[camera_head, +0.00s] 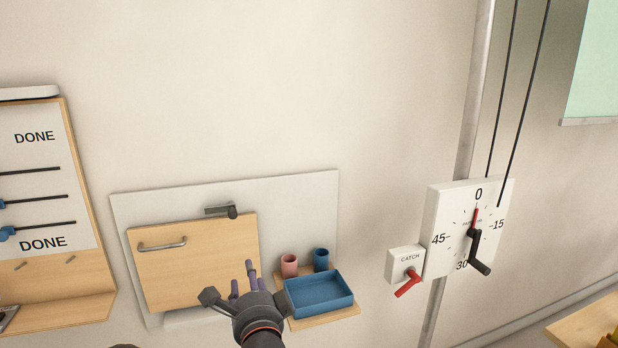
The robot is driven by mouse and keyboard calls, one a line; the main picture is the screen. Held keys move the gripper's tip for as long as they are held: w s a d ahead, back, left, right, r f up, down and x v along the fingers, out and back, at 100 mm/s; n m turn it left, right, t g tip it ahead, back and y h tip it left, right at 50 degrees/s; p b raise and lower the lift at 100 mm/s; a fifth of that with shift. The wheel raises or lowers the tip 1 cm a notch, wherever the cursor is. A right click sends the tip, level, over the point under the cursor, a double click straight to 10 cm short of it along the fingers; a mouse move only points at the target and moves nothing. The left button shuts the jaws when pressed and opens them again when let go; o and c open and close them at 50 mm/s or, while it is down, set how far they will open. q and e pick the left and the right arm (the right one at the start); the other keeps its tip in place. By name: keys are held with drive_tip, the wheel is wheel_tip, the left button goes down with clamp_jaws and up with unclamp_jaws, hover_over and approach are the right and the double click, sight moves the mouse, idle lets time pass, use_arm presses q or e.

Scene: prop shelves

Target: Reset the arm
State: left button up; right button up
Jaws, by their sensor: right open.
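My right gripper (231,283) is at the bottom centre, open, in front of the lower right corner of a wooden door panel (190,275). Its arm comes in from the bottom edge. No object shows between its fingers. The blue tray (320,293) is just to its right; I cannot tell whether they touch. My left gripper is not in view.
A pink cup (289,265) and a blue cup (321,259) stand behind the tray. A catch box (405,263) with a red lever and a dial box (443,220) with a black crank are on the right. A DONE board (75,190) is at left.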

drive_tip(key=w+d+f+n+g+h, duration=0.1)
drive_tip(key=d+f+n+g, duration=0.2)
drive_tip(key=f, duration=0.8)
drive_tip(key=d+f+n+g+p, duration=0.15)
drive_tip(key=d+f, duration=0.35)
drive_tip(key=f, duration=0.6)
drive_tip(key=w+d+f+n+g+h, duration=0.1)
drive_tip(key=d+f+n+g, duration=0.25)
drive_tip(key=f, duration=0.85)
drive_tip(key=s+d+f+n+g, duration=0.2)
drive_tip(key=s+d+f, duration=0.2)
drive_tip(key=s+f, duration=0.3)
drive_tip(key=s+d+f+n+g, duration=0.15)
drive_tip(key=s+d+f, duration=0.3)
drive_tip(key=f, duration=0.45)
drive_tip(key=s+d+f+n+g, duration=0.1)
drive_tip(key=s+f+g, duration=0.1)
drive_tip(key=s, duration=0.5)
drive_tip(key=s+f+n+g+p, duration=0.1)
drive_tip(key=s+f+g, duration=0.2)
drive_tip(key=s, duration=0.4)
drive_tip(key=shift+s+d+f+y, duration=0.25)
drive_tip(key=shift+d+f+y, duration=0.1)
drive_tip(key=shift+f, duration=0.2)
drive_tip(key=shift+c, duration=0.3)
